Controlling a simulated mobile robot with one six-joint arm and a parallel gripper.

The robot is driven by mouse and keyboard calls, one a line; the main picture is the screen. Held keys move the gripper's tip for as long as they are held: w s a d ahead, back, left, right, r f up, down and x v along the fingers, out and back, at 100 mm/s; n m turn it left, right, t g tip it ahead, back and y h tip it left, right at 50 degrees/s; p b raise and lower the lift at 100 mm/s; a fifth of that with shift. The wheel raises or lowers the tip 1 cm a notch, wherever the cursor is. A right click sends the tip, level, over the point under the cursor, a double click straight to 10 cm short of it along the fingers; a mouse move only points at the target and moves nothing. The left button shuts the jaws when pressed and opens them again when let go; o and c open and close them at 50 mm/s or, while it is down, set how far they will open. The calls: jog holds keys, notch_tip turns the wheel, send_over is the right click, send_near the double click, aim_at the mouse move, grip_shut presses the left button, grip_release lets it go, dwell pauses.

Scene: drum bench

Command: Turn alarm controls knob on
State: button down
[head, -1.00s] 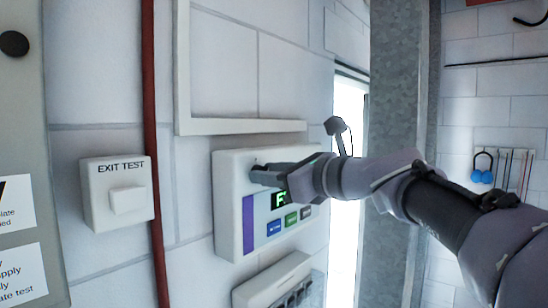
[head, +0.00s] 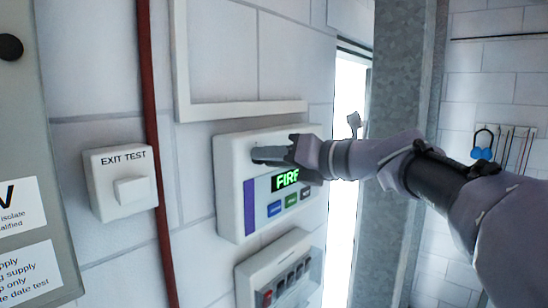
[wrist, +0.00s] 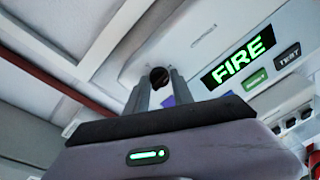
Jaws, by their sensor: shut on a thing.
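The alarm panel (head: 231,180) is a white box on the wall with a purple stripe, a green "FIRE" display (head: 285,179) and several coloured buttons below it. In the wrist view the display (wrist: 238,61) is also clear. A small dark round knob (wrist: 158,77) sits on the panel face between my fingertips. My gripper (head: 262,154) reaches the panel's upper left from the right and is shut on the knob; it also shows in the wrist view (wrist: 158,82). In the head view the fingers hide the knob.
An "EXIT TEST" box (head: 122,182) and a red pipe (head: 155,130) are left of the panel. A second box (head: 262,268) with a red switch is just below. A metal column (head: 398,150) stands close behind my arm at right.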

jog(key=shift+m, duration=0.3)
dwell(0.4)
jog(key=c, duration=1.1)
grip_release()
jog(key=shift+a, duration=0.1)
jog(key=b+v, duration=0.4)
jog(key=v, duration=1.3)
jog(key=shift+s, duration=0.15)
